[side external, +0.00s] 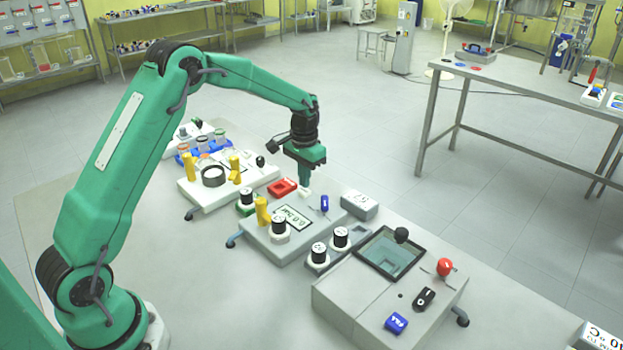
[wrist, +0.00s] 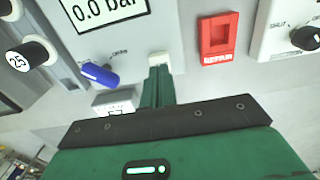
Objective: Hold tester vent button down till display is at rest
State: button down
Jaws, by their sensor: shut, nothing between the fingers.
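The tester (side external: 262,243) is a grey box on the bench with a tilted display (side external: 293,216). In the wrist view the display (wrist: 103,10) reads 0.0 bar, partly cut off by the top edge. A small white button (wrist: 158,58) sits at the tester's edge; it also shows in the side view (side external: 304,193). My gripper (side external: 304,185) points straight down with its fingers shut and empty. In the wrist view its fingertips (wrist: 158,72) are right at the button and cover part of it. I cannot tell how far the button is pressed.
A blue knob (wrist: 101,76) is on the tester, left of my fingers in the wrist view. A red holder (wrist: 217,38) lies to their right. A grey block (side external: 359,206) stands beside the tester, and a box with a glass window (side external: 390,253) stands in front.

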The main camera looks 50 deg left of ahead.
aim_at(304, 191)
jog(key=shift+r, duration=0.15)
jog(key=shift+r, duration=2.3)
jog(key=shift+r, duration=0.15)
